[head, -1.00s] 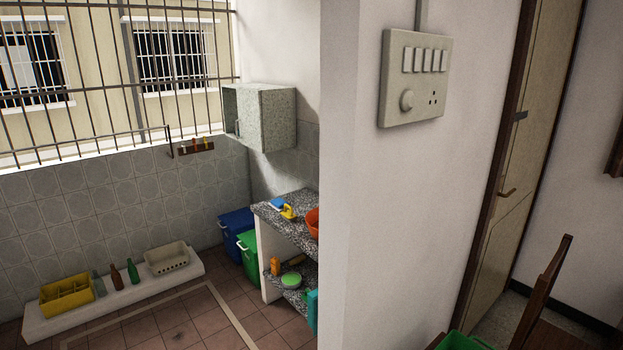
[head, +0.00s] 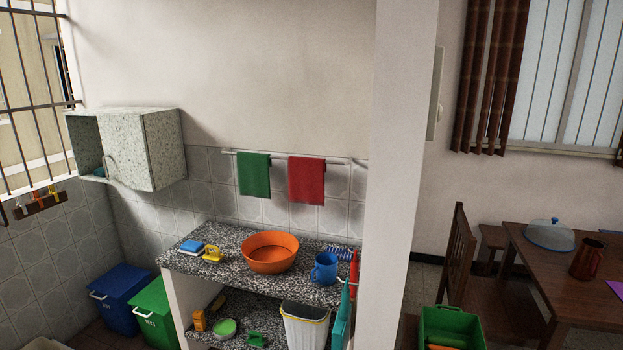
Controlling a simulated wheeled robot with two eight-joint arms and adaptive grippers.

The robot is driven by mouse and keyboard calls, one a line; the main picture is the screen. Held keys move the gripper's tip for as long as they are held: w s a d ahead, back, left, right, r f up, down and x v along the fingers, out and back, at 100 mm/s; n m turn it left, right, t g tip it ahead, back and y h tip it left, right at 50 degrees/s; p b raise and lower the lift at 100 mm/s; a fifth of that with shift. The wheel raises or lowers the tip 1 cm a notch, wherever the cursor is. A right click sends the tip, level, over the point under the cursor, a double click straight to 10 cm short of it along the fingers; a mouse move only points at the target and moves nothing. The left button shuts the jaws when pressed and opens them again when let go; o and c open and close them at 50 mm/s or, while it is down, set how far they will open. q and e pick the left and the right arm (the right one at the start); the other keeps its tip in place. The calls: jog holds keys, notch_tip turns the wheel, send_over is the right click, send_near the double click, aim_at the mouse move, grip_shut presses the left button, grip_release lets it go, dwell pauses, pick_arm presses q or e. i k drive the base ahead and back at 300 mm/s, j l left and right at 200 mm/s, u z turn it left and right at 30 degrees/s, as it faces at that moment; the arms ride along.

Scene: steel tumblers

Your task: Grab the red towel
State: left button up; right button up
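The red towel (head: 306,181) hangs over a white rail (head: 273,156) on the tiled wall, in the middle of the head view. A green towel (head: 254,175) hangs on the same rail to its left, with a gap between them. The red towel is above the granite counter and nothing covers it. Neither of my grippers shows in the head view.
A granite counter (head: 215,270) below the towels carries an orange basin (head: 271,252) and a blue mug (head: 325,268). A white pillar (head: 394,180) stands to the right. Blue (head: 122,292) and green (head: 154,312) bins stand left. A green crate (head: 452,328) is at lower right.

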aim_at(306, 175)
jog(key=i+j, duration=0.15)
jog(key=j, duration=0.15)
jog(key=i+j+z, duration=0.1)
jog(key=j, duration=0.25)
jog(key=i+j+z, duration=0.15)
jog(key=i+j, duration=0.45)
jog(key=i+j+z, duration=0.2)
jog(key=i+j, duration=0.5)
jog(key=i+j+z, duration=0.15)
jog(key=i+j, duration=0.45)
jog(key=j, duration=0.25)
